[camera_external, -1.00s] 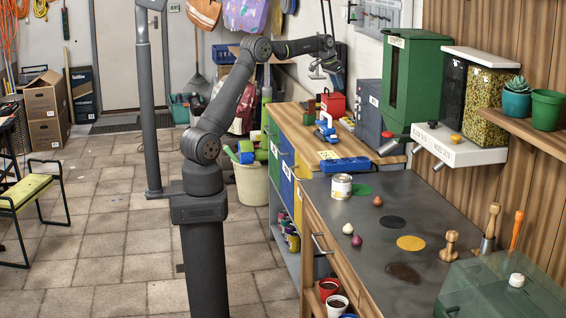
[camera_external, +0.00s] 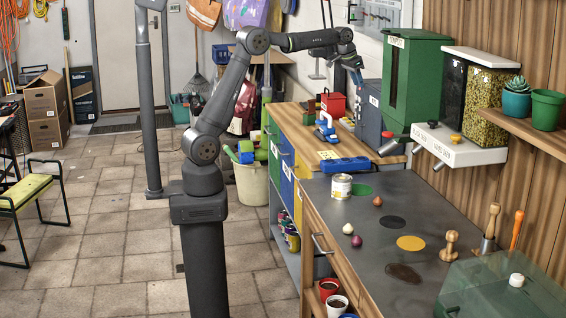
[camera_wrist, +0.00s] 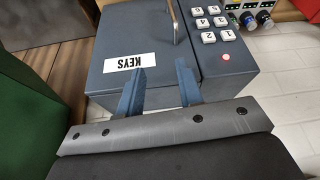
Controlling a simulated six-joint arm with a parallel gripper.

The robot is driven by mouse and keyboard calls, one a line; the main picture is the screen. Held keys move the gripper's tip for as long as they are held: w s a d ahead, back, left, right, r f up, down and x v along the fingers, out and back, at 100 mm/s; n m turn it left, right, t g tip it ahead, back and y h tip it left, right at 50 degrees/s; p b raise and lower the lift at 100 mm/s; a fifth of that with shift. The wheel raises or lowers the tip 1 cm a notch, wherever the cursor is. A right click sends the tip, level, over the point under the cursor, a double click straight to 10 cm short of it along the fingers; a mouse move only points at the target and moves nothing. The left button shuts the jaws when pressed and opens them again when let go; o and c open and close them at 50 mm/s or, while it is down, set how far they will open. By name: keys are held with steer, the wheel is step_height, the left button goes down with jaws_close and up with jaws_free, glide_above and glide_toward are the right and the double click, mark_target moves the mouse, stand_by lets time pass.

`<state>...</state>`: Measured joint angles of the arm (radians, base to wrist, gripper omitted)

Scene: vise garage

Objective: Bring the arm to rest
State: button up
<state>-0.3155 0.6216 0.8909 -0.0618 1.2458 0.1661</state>
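My gripper (camera_external: 358,76) is raised above the far end of the workbench, in front of the green cabinet in the external view. In the wrist view its two blue fingers (camera_wrist: 160,92) stand apart with nothing between them, so it is open and empty. Beyond the fingertips in that view is a dark grey key box (camera_wrist: 225,62) with a white KEYS label, a handle and a number keypad. The key box also shows in the external view (camera_external: 368,112), below my gripper. I cannot tell the exact gap between them.
A green cabinet (camera_external: 408,85) stands close to the right of my gripper. A red box (camera_external: 333,104) and a blue vise (camera_external: 327,130) are on the wooden bench. A can (camera_external: 341,186) stands on the grey top.

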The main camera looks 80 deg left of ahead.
steer(key=s+d+m+h, duration=0.1)
steer(key=s+d, duration=0.3)
steer(key=d, duration=1.5)
steer(key=s+d+m+h, duration=0.1)
steer(key=s+d+m, duration=0.3)
steer(key=d, duration=1.5)
steer(key=shift+s+d+f+m, duration=0.3)
steer(key=shift+s+f, duration=0.15)
steer(key=shift+s, duration=0.2)
